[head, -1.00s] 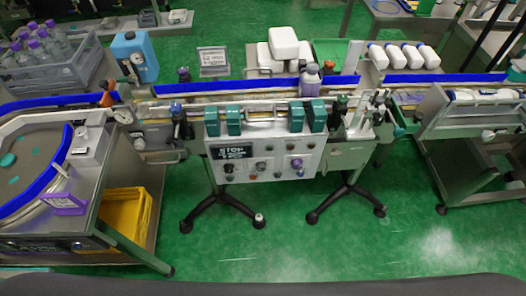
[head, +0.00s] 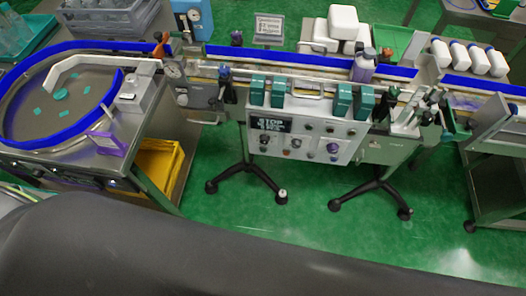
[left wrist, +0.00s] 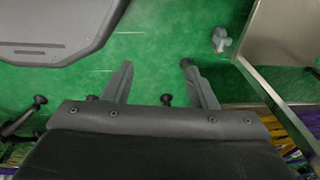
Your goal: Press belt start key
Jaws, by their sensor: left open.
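The control panel (head: 306,138) hangs on the front of the conveyor (head: 300,82), with a dark STOP display at its upper left and several small keys and knobs. Which of them is the belt start key is too small to tell. In the left wrist view my left gripper (left wrist: 156,80) is open and empty, its two fingers apart above green floor. No panel shows between the fingers. My right gripper is in neither current view. A dark grey arm part of mine crosses the bottom of the head view, with no gripper visible there.
A round feed table (head: 118,143) with blue rims stands at left, above a yellow bin (head: 160,165). Black tripod feet (head: 245,178) spread below the panel. Green floor in front is clear.

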